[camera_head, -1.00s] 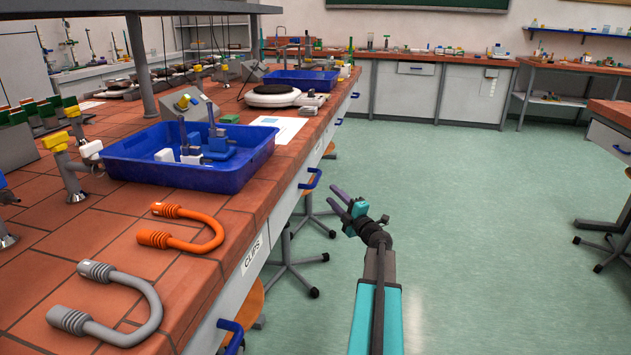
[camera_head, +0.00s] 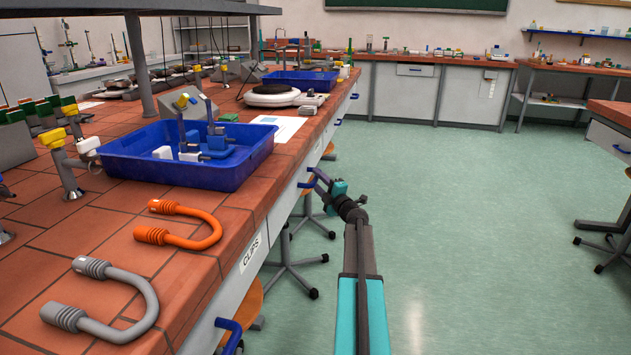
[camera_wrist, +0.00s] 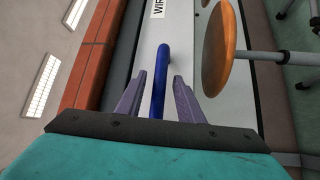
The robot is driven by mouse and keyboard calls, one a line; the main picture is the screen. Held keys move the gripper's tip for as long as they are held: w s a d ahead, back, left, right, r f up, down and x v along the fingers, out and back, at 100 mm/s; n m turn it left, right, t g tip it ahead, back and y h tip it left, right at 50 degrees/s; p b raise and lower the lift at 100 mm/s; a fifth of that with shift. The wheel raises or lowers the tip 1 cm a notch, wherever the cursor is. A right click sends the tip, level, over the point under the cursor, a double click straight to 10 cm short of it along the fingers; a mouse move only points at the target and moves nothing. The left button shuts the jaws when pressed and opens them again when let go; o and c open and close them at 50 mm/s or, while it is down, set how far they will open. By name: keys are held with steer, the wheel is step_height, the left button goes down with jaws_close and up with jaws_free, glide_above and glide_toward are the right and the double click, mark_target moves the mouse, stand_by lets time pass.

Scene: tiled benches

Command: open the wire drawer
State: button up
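The wire drawer shows in the wrist view as a pale front (camera_wrist: 190,45) with a label (camera_wrist: 158,8), cut off after "WIR". Its blue bar handle (camera_wrist: 161,62) lies between the two purple fingers of my gripper (camera_wrist: 160,80). The fingers are open, with a gap visible on each side of the handle. In the head view my gripper (camera_head: 320,178) is at the bench's side, at the blue handle (camera_head: 306,181). The drawer looks shut, though my gripper partly hides it there.
A nearer drawer labelled CLIPS (camera_head: 251,252) has its own blue handle (camera_head: 229,334). An orange stool seat (camera_wrist: 218,48) is close to my gripper's right in the wrist view. A blue tray (camera_head: 190,178) stands on the bench. The floor (camera_head: 470,220) to the right is clear.

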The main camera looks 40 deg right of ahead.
steer(key=shift+w+d+r, duration=0.1)
steer(key=shift+w+d, duration=0.05)
steer(key=shift+w, duration=0.4)
jaws_close()
